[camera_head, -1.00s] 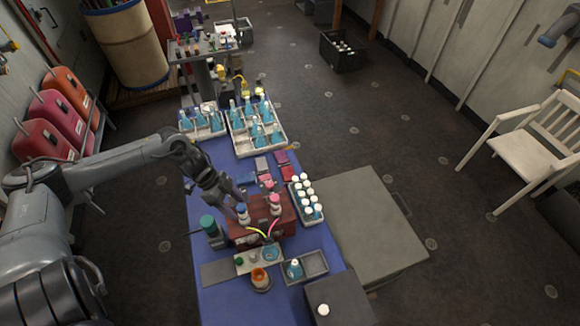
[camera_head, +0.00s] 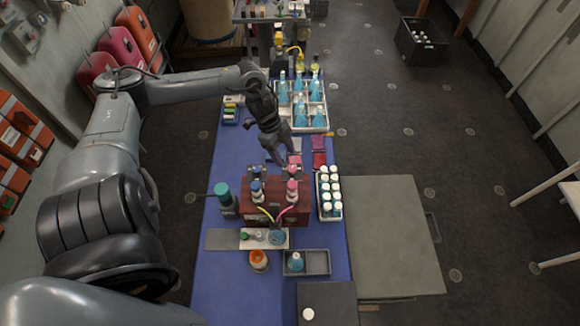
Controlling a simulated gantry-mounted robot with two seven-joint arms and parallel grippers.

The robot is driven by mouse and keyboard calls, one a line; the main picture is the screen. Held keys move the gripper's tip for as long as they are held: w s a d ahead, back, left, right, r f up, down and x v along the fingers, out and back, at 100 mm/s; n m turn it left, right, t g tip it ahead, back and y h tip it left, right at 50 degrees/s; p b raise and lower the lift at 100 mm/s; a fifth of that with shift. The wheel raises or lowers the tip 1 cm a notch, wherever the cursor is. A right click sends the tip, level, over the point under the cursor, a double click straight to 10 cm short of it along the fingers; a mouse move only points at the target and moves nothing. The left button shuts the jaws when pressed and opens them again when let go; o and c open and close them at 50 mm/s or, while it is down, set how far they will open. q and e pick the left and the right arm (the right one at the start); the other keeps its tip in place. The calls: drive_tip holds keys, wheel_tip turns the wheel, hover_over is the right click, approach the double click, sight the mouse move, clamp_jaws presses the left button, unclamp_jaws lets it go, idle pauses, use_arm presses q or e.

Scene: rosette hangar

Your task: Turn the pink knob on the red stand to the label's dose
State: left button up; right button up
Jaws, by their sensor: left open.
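The red stand (camera_head: 304,204) sits on the blue table. A pink-topped part (camera_head: 292,184) stands on its right side and a blue-topped part (camera_head: 256,185) on its left. Another small pink piece (camera_head: 292,170) shows just behind; which pink piece is the knob I cannot tell for certain. A yellow and a pink tube run down the stand's front to a flask (camera_head: 277,237). My left gripper (camera_head: 282,157) is open and empty, pointing down just behind and above the stand, apart from the pink parts. No dose label is readable. My right gripper is out of view.
A rack of white-capped bottles (camera_head: 329,191) stands right of the red stand. A teal-capped bottle (camera_head: 225,199) stands left. A grey tray (camera_head: 317,262) and an orange-rimmed jar (camera_head: 259,261) are in front. A rack of blue flasks (camera_head: 318,117) stands behind.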

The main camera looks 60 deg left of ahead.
sight(291, 169)
use_arm(q)
drive_tip(key=shift+x, duration=2.95)
drive_tip(key=c, duration=1)
drive_tip(key=shift+r+p, duration=0.2)
drive_tip(key=shift+p, duration=0.35)
drive_tip(key=shift+c, duration=0.2)
drive_tip(key=n+p, duration=0.2)
drive_tip(key=p, duration=0.1)
drive_tip(key=n+t+y+p, duration=0.1)
drive_tip(key=n+p, duration=0.1)
drive_tip(key=p, duration=0.2)
drive_tip(key=n+p, duration=0.2)
drive_tip(key=p, duration=0.2)
drive_tip(key=shift+s+d+r+t+y, duration=0.15)
drive_tip(key=shift+s+d+t+y, duration=0.05)
drive_tip(key=shift+d+t+y, duration=0.1)
drive_tip(key=shift+n+p, duration=0.8)
drive_tip(key=shift+f, duration=0.25)
drive_tip(key=shift+y, duration=0.3)
